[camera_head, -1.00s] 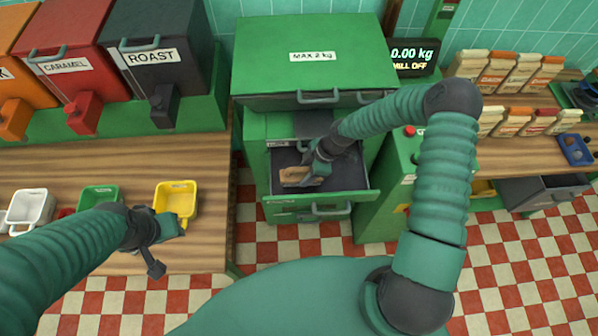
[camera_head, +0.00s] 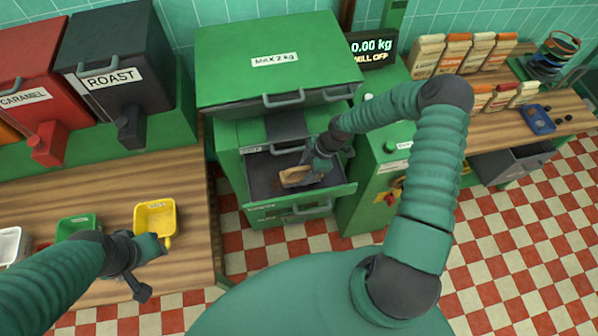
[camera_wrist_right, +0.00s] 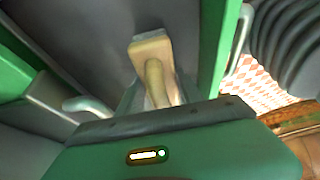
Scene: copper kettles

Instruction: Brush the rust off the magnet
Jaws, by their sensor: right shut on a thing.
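My right gripper (camera_head: 308,172) is inside an open grey drawer (camera_head: 338,189) of the green machine. It is shut on a wooden brush (camera_head: 294,177), whose pale block points left in the head view. In the right wrist view the brush (camera_wrist_right: 150,55) shows its block and curved handle between the jaws. The brush is low over the drawer floor; I cannot tell if it touches. I cannot clearly make out the magnet or any rust. My left gripper (camera_head: 145,268) hangs beside the yellow container (camera_head: 156,217) and seems empty; its jaw opening is unclear.
The green machine (camera_head: 275,60) has a lid labelled "MAX 2 kg" and drawer handles at its front. A green cabinet (camera_head: 365,205) stands close to the right of the drawer. Coffee bags (camera_head: 427,55) stand on the right counter. The wooden left counter (camera_head: 185,190) has bare room.

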